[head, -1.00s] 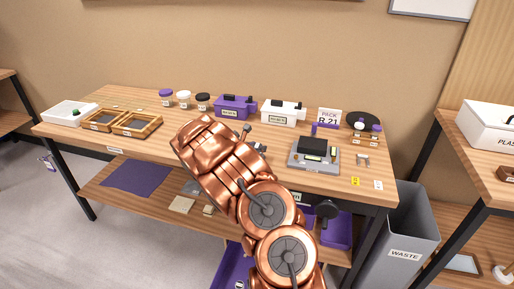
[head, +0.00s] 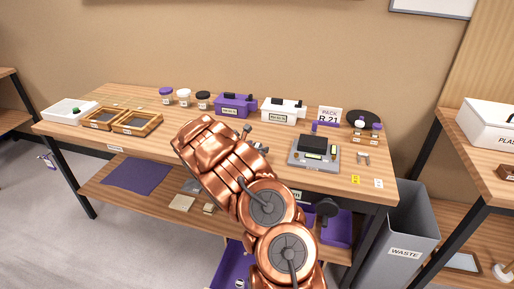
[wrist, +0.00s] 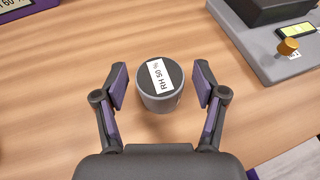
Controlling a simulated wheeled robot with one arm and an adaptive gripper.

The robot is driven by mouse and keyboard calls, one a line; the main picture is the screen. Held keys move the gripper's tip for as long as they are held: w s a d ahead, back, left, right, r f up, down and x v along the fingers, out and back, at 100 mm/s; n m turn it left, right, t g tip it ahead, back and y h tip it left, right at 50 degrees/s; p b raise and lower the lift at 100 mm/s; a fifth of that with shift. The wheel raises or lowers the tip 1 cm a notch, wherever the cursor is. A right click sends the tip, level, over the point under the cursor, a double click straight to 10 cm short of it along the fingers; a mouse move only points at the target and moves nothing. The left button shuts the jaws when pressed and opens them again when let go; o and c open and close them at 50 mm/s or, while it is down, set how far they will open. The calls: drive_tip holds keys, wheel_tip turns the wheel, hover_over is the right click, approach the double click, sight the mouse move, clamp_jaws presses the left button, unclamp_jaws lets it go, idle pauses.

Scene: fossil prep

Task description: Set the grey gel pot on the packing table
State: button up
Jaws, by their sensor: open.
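The grey gel pot (wrist: 160,88) stands upright on the wooden tabletop in the wrist view, with a white "RH 50 %" label on its dark lid. My gripper (wrist: 160,86) is open, with one purple-padded finger on each side of the pot and a visible gap at both sides. In the head view my gripper (head: 254,141) is low over the middle of the table, and my arm hides most of that spot. The table (head: 230,125) carries a "PACK R 21" sign (head: 329,115).
A grey device with a display (head: 315,153) stands right of my gripper. Behind are a purple box (head: 236,105), a white box (head: 283,111) and several small jars (head: 184,97). Wooden trays (head: 137,123) lie at the left. A waste bin (head: 405,235) stands right of the table.

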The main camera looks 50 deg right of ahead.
drive_tip(key=shift+r, duration=0.2)
drive_tip(key=b+v, duration=0.1)
drive_tip(key=v, duration=1.1)
drive_tip(key=s+a+r+m+g+y, duration=0.1)
drive_tip(key=s+a+r+m+g, duration=0.15)
drive_tip(key=s+r+m, duration=0.45)
drive_tip(key=s+a+r+m+g+y, duration=0.25)
drive_tip(key=s+a+m, duration=0.2)
drive_tip(key=s, duration=0.55)
drive_tip(key=s+a+m+y, duration=0.2)
drive_tip(key=s+a, duration=0.4)
drive_tip(key=a, duration=0.4)
drive_tip(key=s+a+f+m+y, duration=0.1)
drive_tip(key=s+a+m+y, duration=0.2)
drive_tip(key=s+a, duration=0.4)
drive_tip(key=s+a+f+m+y, duration=0.1)
drive_tip(key=s+a+m+y, duration=0.2)
drive_tip(key=a, duration=1)
drive_tip(key=s+y, duration=0.2)
drive_tip(key=s, duration=0.1)
drive_tip(key=shift+s+t, duration=0.15)
drive_tip(key=shift+t, duration=0.25)
drive_tip(key=shift+m, duration=0.25)
